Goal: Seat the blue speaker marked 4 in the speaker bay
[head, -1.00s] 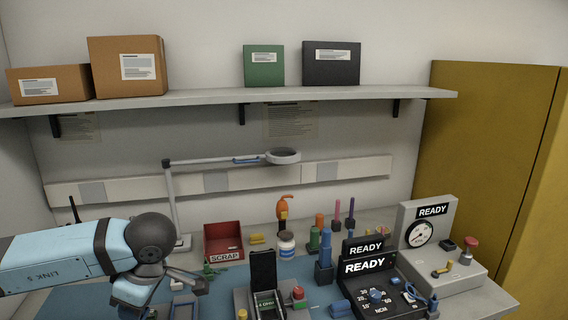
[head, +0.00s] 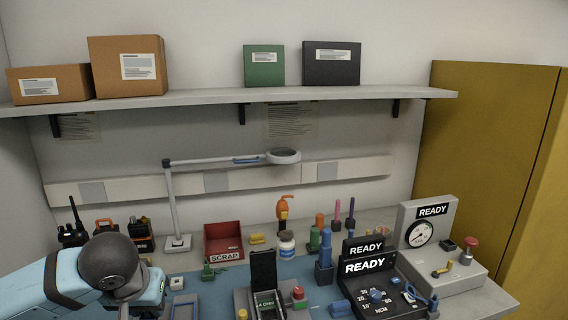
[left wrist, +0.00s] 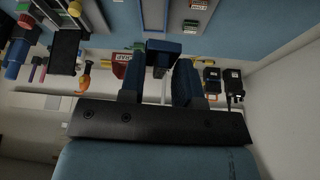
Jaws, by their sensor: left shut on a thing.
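My left gripper (left wrist: 159,60) shows in the left wrist view, its two dark fingers closed on a small dark blue block (left wrist: 163,47) at their tips. The block looks like the blue speaker, but I cannot read a 4 on it. In the head view my left arm's rounded joint, at the lower left, hides the gripper and the block. I cannot pick out the speaker bay with certainty. A grey rectangular frame (head: 184,303) lies on the blue mat (head: 215,293) right of my arm. My right gripper is not in view.
An upright black case and fixture (head: 264,270) stand at the front centre. Black READY panels (head: 368,266) and a gauge box (head: 425,212) stand at the right. A red SCRAP bin (head: 222,238), a lamp arm (head: 172,200) and several radios (head: 72,236) stand behind.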

